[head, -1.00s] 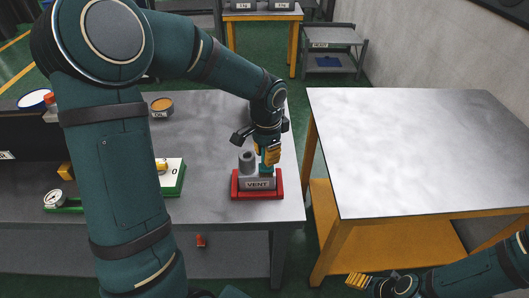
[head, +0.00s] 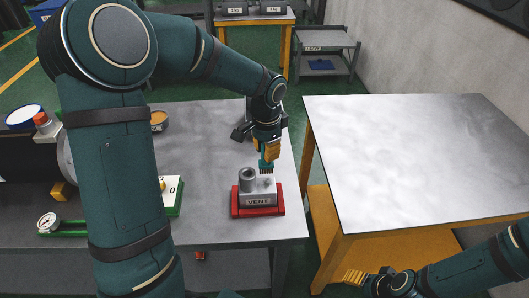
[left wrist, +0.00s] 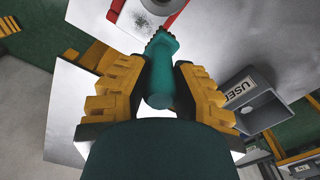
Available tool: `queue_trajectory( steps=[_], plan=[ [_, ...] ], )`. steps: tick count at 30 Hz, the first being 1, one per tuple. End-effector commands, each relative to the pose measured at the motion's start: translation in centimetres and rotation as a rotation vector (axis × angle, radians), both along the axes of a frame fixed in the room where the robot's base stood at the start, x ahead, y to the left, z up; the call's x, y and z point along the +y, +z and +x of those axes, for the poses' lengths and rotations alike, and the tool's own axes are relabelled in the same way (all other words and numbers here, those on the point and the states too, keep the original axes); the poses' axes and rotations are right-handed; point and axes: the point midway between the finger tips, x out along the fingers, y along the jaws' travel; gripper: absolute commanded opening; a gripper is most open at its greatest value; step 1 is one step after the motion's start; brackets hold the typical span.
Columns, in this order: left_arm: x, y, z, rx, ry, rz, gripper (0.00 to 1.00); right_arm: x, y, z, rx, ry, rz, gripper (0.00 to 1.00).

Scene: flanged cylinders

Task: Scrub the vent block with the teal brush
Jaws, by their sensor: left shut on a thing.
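The grey vent block (head: 257,198), marked VENT, sits in a red base (head: 259,213) near the right end of the left table. A short grey pipe rises from it. In the left wrist view, the block's pale face (left wrist: 137,22) carries dark speckles. My left gripper (head: 271,150) is shut on the teal brush (head: 266,163), also seen in the left wrist view (left wrist: 161,75). The brush points down, with its dark bristles at the block's top rear; I cannot tell whether they touch. My right gripper (head: 357,277) is low beside the right table, its finger gap unclear.
A grey bin marked USED (left wrist: 257,113) shows in the left wrist view. A gauge on a green base (head: 48,223), a white-and-green box (head: 173,196) and an orange-topped tin (head: 158,121) stand on the left table. The right table (head: 410,150) is bare.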

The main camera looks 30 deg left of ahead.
Motion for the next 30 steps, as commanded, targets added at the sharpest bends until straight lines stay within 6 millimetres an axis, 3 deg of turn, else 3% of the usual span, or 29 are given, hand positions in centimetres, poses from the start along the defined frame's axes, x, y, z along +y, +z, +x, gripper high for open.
queue_trajectory(
  steps=[16,30],
  plan=[
    [-0.7,5.2,0.3,0.003,0.003,-0.001,0.00,-0.2,4.5,0.1,-0.005,-0.003,0.006,0.60],
    [-0.8,5.6,0.3,0.004,0.003,0.000,0.00,-0.3,4.9,0.1,-0.004,-0.002,0.007,0.60]
  ],
)
